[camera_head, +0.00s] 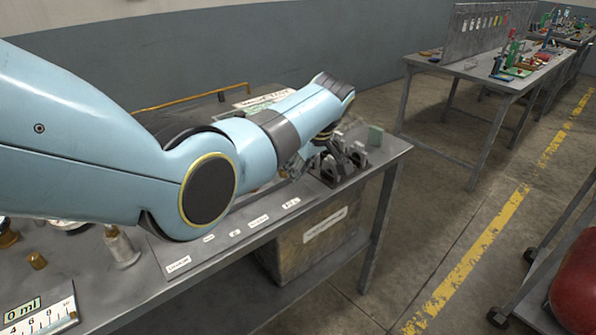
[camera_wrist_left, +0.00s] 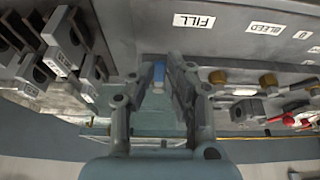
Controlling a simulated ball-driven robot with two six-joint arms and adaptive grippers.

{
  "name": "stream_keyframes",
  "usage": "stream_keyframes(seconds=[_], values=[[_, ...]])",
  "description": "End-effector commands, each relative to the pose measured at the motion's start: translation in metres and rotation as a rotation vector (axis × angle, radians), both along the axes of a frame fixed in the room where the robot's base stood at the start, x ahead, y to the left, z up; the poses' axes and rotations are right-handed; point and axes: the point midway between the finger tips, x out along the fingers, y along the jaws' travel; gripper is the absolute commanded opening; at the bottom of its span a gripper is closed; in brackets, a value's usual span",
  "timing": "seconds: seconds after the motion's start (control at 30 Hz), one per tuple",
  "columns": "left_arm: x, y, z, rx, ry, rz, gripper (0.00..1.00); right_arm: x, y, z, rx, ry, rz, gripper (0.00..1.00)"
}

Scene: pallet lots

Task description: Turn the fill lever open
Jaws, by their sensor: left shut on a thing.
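The FILL label (camera_wrist_left: 193,20) shows upside down on the grey panel in the left wrist view. Just below and left of it, a small blue piece, which looks like the fill lever (camera_wrist_left: 158,71), sits between the fingertips of my left gripper (camera_wrist_left: 157,78). The fingers are closed on it, and they hide most of it. In the head view my left gripper (camera_head: 291,166) is low over the bench at the far end of the label row, partly hidden by my arm. The lever cannot be made out there. My right gripper is out of view.
Dark metal blocks (camera_head: 334,168) stand close beside my left gripper near the bench's right end. The BLEED label (camera_wrist_left: 265,29) and brass fittings (camera_wrist_left: 268,80) are on the other side. A gauge (camera_head: 38,312) reading 0 ml lies at the lower left.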

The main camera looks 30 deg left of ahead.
Motion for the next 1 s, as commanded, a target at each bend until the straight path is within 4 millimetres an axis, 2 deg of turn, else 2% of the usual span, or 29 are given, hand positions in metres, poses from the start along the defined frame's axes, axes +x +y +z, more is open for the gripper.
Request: stream_keyframes(seconds=[0.3, 0.33, 0.4, 0.7, 0.87, 1.0], values=[[0.001, 0.000, 0.001, -0.001, -0.002, 0.001, 0.00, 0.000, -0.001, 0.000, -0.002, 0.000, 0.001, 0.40], [0.001, 0.000, 0.001, -0.001, -0.002, 0.001, 0.15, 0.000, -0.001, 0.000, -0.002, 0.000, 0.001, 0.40], [0.001, 0.000, 0.001, -0.001, -0.002, 0.000, 0.23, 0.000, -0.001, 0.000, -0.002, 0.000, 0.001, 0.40], [0.000, -0.001, 0.003, -0.001, -0.002, 0.000, 0.23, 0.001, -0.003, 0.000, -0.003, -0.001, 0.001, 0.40], [-0.001, -0.009, 0.021, -0.001, -0.006, -0.001, 0.23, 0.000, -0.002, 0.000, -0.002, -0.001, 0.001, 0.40], [-0.006, -0.020, 0.050, -0.003, -0.006, -0.002, 0.23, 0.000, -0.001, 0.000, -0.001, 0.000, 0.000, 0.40]])
